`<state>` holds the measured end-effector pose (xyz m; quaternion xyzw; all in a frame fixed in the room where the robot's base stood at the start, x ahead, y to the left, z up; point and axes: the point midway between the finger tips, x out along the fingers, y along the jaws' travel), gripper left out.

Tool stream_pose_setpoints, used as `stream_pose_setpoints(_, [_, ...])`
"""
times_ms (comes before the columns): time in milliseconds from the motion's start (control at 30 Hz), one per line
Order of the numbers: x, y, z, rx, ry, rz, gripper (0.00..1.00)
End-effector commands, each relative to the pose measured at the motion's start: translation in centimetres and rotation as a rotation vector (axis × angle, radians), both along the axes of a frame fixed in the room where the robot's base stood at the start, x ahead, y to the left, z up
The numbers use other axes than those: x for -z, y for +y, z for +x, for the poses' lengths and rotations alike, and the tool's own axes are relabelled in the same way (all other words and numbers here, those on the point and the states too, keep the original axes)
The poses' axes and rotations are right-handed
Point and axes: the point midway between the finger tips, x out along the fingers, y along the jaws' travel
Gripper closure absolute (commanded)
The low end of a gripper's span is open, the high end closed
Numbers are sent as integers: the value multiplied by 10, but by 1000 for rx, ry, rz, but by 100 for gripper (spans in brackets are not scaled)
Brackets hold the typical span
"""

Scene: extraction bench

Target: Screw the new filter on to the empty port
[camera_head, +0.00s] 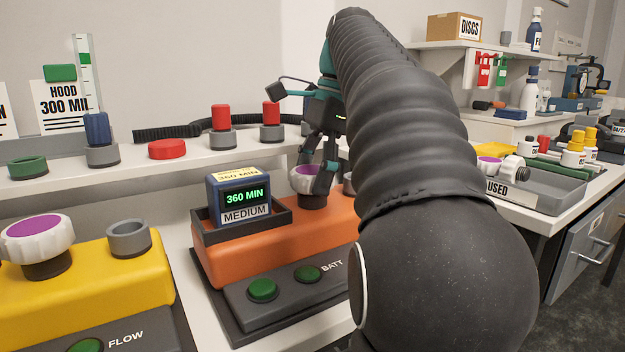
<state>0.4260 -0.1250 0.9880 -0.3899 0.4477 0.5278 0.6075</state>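A white filter (300,184) with a purple top and dark neck is at the left port position of the orange unit (240,262). My gripper (322,178) is down at this filter, with a dark finger in front of its right side. The other finger is not clear, so I cannot tell if the grip is closed. A grey port (349,184) to the right is mostly hidden by my arm. The yellow unit (85,285) bears a white filter (38,238) with a purple top and an open grey port (129,238).
A display block (240,197) reading 360 MIN sits in a dark holder on the orange unit. The shelf behind bears red, blue and green caps. A grey tray (545,197) marked USED holds a purple-topped filter at right. My arm hides the middle.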

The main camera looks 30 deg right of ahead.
Motion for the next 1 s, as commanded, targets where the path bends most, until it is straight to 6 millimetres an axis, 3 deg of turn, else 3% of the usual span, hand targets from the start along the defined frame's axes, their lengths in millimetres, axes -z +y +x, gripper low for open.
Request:
stream_pose_setpoints(33, [0,0,0,0,0,0,53])
stream_pose_setpoints(100, [0,0,0,1,0,0,68])
stream_pose_setpoints(267, [1,0,0,41,0,0,68])
stream_pose_setpoints(1000, [1,0,0,891,0,0,68])
